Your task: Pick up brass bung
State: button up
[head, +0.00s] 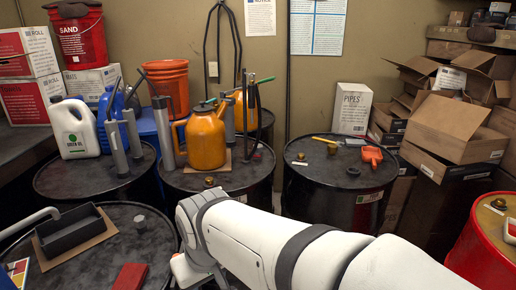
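Several small brass-coloured pieces that look like bungs are in the head view. One brass bung (210,181) sits on the front part of the middle black drum's lid, just beyond my arm. Another brass piece (332,149) is on the right black drum. A third (498,203) is on the red drum at the right edge. My white arm reaches in from the lower right and bends down near the middle drum. My gripper's fingers do not show, so I cannot tell their state or distance from any bung.
An orange jug (205,140) and grey pump tubes stand on the middle drum (236,181). The right drum (330,190) holds an orange scraper (372,156). A dark tray (70,231) and red block (131,277) lie on the front left drum. Cardboard boxes (455,135) stack at right.

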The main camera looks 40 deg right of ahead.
aim_at(331, 149)
jog(key=u, duration=0.35)
jog(key=k, duration=0.2)
jog(key=z, duration=3.35)
jog(key=k, duration=0.9)
jog(key=u, duration=1.05)
jog(key=i, duration=1)
jog(key=u, duration=0.1)
